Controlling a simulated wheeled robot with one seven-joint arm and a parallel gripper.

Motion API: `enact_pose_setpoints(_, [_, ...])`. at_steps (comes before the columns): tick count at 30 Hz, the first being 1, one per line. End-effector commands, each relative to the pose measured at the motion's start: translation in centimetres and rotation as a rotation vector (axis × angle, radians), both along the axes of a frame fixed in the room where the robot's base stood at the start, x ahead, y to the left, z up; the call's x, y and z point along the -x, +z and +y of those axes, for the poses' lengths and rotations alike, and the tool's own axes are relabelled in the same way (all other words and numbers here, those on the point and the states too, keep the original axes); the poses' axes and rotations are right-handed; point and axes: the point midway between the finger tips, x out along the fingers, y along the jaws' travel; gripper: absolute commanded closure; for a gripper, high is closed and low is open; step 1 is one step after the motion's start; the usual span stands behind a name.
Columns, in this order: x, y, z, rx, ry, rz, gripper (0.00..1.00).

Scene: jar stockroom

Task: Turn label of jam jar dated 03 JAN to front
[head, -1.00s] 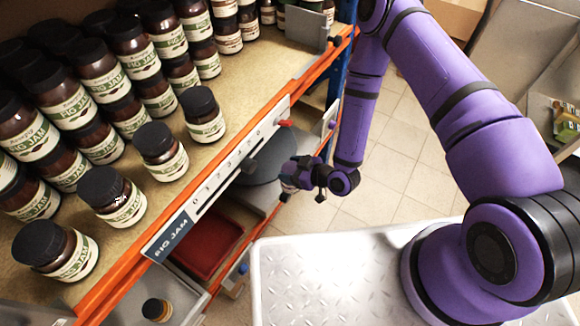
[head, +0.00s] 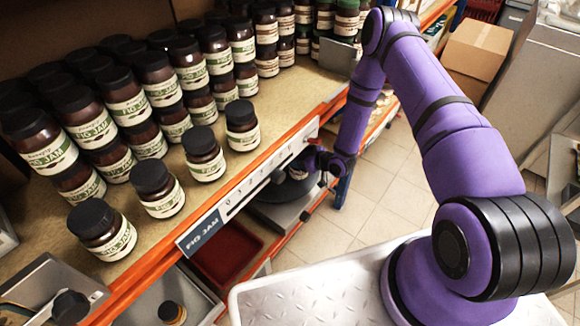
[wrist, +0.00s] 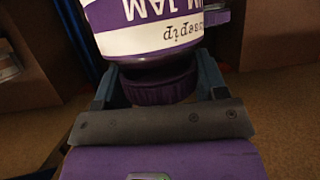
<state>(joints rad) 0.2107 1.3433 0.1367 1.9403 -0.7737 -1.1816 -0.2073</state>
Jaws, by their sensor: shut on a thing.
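In the wrist view a jam jar (wrist: 150,40) with a purple-and-white label ending in "M JAM" appears upside down. Its ribbed dark purple lid (wrist: 160,88) sits between the two fingers of my gripper (wrist: 158,84), which is shut on it. No date reads on the part of the label in view. In the head view my gripper (head: 318,160) is small and far off, by the front edge of the shelf (head: 240,178); the held jar is hard to make out there. Fig jam jars (head: 205,155) with black lids and green-and-white labels stand on the shelf, dates unreadable.
The shelf has an orange front rail with a "FIG JAM" strip (head: 205,232). A red bin (head: 228,250) and a small jar (head: 172,312) sit below. A cardboard box (head: 478,48) stands at the back right. Tiled floor is free in the middle.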

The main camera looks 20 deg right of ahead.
Motion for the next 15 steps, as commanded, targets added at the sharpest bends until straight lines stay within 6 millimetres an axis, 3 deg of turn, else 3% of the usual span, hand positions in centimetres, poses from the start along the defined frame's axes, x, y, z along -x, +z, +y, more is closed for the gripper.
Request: enact_pose_setpoints(15, [-0.2, -2.3, 0.0, 0.000, 0.055, -0.005, 0.95])
